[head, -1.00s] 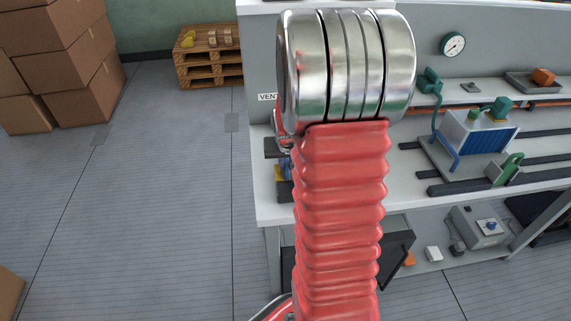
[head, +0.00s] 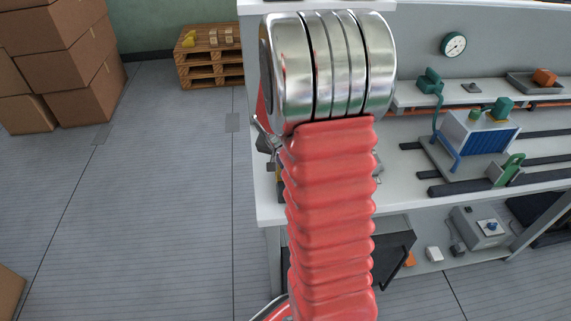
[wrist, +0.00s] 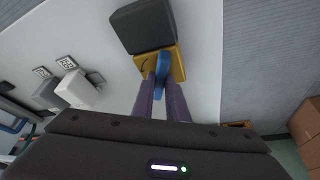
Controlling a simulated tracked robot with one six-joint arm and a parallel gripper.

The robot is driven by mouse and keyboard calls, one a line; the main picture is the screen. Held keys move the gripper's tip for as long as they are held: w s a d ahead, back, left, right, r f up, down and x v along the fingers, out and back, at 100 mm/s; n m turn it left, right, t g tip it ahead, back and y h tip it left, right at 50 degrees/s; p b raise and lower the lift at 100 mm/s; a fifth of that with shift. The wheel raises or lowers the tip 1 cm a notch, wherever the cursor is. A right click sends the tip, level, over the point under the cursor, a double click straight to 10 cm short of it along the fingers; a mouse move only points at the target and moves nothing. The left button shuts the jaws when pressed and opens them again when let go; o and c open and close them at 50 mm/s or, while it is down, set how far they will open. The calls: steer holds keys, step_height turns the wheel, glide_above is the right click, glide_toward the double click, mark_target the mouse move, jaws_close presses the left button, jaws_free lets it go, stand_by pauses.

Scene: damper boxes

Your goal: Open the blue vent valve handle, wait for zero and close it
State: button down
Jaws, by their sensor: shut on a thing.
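The blue vent valve handle (wrist: 162,69) shows in the wrist view, standing over a yellow plate (wrist: 179,62) beside a dark grey block (wrist: 142,25). My gripper (wrist: 161,78) has its two purple fingers on either side of the handle and is shut on it. The handle points roughly along my fingers in this view. In the head view my red and metal arm hides the valve and nearly all of my gripper. The round gauge (head: 453,44) hangs on the grey back panel; its needle is too small to read.
The white bench (head: 262,205) carries a blue-finned unit (head: 480,135) on dark rails at the right. A lower shelf holds a grey box (head: 478,227). Cardboard boxes (head: 60,60) and a wooden pallet (head: 208,65) stand at the back left.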

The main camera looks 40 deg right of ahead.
steer(key=m, duration=0.2)
steer(key=m+g, duration=0.1)
steer(key=m, duration=0.1)
steer(key=m+g, duration=0.1)
steer(key=m, duration=0.1)
steer(key=shift+w+a+h, duration=0.25)
steer(key=shift+w+h, duration=0.05)
steer(key=shift+w, duration=0.1)
steer(key=m+g, duration=0.1)
steer(key=m, duration=0.2)
steer(key=shift+w+m+g, duration=0.15)
steer(key=shift+m+g, duration=0.15)
steer(key=shift+w+d+m+g+y, duration=0.15)
steer(key=shift+m+g+y, duration=0.3)
steer(key=shift+m, duration=1.05)
steer(key=c, duration=1.7)
jaws_free()
steer(key=shift+s, duration=0.2)
steer(key=shift+c, duration=0.2)
steer(key=v, duration=1.3)
steer(key=shift+w+r, duration=0.25)
steer(key=shift+r, duration=0.05)
